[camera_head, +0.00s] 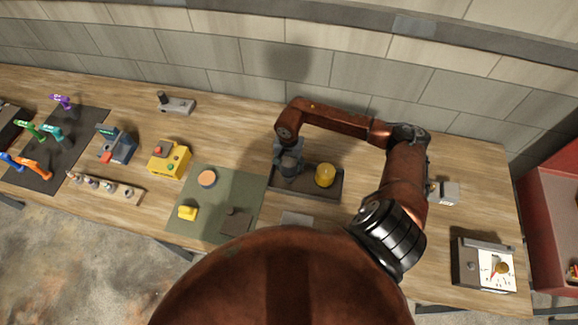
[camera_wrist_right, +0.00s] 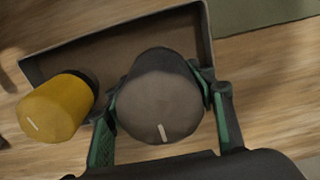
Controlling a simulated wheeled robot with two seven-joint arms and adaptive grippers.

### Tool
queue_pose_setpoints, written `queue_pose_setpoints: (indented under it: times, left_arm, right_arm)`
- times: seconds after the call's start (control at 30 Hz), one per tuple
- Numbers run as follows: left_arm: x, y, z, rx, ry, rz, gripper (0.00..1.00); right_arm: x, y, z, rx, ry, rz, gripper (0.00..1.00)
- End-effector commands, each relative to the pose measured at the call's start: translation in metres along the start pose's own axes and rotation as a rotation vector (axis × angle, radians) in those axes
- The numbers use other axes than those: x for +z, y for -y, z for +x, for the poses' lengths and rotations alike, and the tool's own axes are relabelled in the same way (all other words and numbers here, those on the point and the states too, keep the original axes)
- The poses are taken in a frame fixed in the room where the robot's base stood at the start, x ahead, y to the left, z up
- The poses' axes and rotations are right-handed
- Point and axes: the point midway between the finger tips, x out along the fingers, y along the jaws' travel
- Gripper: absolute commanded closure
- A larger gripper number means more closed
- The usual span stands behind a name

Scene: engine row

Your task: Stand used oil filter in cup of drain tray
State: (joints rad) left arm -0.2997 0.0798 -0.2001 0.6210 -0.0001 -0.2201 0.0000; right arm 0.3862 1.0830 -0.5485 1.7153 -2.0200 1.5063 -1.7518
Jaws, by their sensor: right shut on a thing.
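The dark grey cylinder, which looks like the used oil filter (camera_wrist_right: 160,105), is between the fingers of my right gripper (camera_wrist_right: 163,92). The fingers are shut on its sides. In the head view the filter (camera_head: 290,166) is at the left part of the dark drain tray (camera_head: 308,193); the tray also shows in the wrist view (camera_wrist_right: 120,42). The filter's far end is hidden, so I cannot tell whether it touches a cup or the tray floor. A yellow cylinder (camera_head: 325,175) stands at the tray's right part, with a dark ring at its far end in the wrist view. My left gripper is not in view.
A green mat (camera_head: 218,185) left of the tray holds an orange disc (camera_head: 207,178), a yellow piece (camera_head: 187,212) and a dark block (camera_head: 236,222). A yellow box (camera_head: 169,158) stands further left. A white-topped box (camera_head: 485,265) is at the right. A tiled wall runs behind the bench.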

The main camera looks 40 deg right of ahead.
Motion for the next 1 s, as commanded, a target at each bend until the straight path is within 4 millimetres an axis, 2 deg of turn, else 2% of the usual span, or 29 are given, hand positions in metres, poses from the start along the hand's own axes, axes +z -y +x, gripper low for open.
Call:
queue_pose_setpoints:
  times: [1.0]
  left_arm:
    - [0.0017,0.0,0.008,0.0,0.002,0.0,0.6]
  right_arm:
    - [0.0002,0.0001,-0.0006,-0.001,0.0,0.0,0.76]
